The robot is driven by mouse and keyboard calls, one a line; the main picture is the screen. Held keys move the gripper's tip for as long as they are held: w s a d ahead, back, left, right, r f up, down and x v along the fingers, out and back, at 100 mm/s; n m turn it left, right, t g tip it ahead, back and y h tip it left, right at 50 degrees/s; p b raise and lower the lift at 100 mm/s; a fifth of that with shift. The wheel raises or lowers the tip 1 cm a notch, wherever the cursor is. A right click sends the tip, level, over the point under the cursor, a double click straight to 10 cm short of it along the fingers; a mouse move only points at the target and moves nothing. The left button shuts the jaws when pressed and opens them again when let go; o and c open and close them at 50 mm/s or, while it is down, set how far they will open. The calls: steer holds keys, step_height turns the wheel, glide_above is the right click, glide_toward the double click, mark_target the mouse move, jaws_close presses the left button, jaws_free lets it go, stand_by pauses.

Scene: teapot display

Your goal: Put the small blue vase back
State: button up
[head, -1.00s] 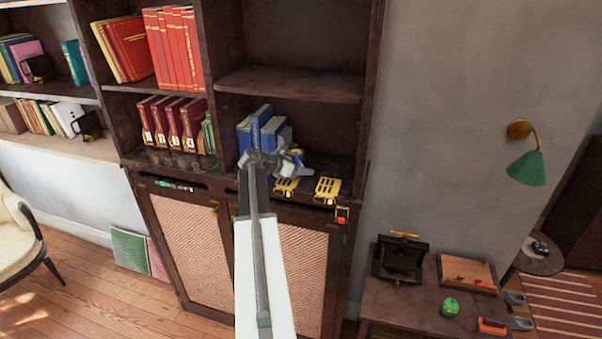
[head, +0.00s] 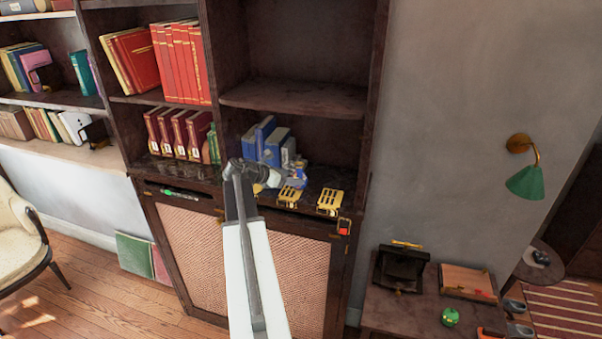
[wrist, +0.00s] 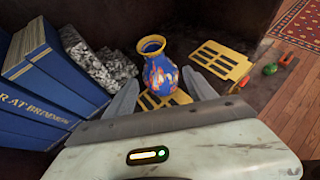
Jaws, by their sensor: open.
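The small blue vase (wrist: 160,75), with orange and white patterning and a yellow rim, stands upright in the wrist view. It also shows small in the head view (head: 298,171), on the cabinet's lower shelf. My gripper (wrist: 160,98) is open, with one pale finger on each side of the vase's lower part. A gap shows beside the vase; I cannot tell whether either finger touches it. A yellow slotted piece (wrist: 158,101) lies at the vase's foot; whether the vase rests on it is unclear. The fingers' bases are hidden by my gripper body.
Blue books (wrist: 42,75) and a grey rough block (wrist: 98,55) stand close on the left. Another yellow slotted piece (wrist: 221,60) lies to the right, with a small green object (wrist: 270,69) and an orange one (wrist: 287,58) farther right. An upper shelf (head: 295,97) hangs above.

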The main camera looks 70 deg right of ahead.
steer(key=p+v, duration=0.1)
steer(key=v, duration=0.3)
steer(key=shift+a+r, duration=0.1)
steer(key=shift+a, duration=0.05)
steer(key=w+a+f+m+t+y, duration=0.25)
steer(key=w+a, duration=0.45)
steer(key=a, duration=0.5)
steer(key=w+a+f+m+t+y, duration=0.15)
steer(key=w+a+f, duration=0.25)
steer(key=w+a, duration=0.55)
steer(key=w+a+f+m+t+y, duration=0.1)
steer(key=w+a+f+m, duration=0.35)
steer(key=a, duration=0.95)
steer(key=w+a+f+m+t+y, duration=0.1)
steer(key=a+m+y, duration=0.2)
steer(key=a, duration=3.1)
steer(key=y, duration=0.2)
steer(key=shift+w+a+f+y, duration=0.2)
steer(key=shift+a+f+y, duration=0.1)
steer(key=shift+a, duration=0.1)
steer(key=shift+m, duration=0.25)
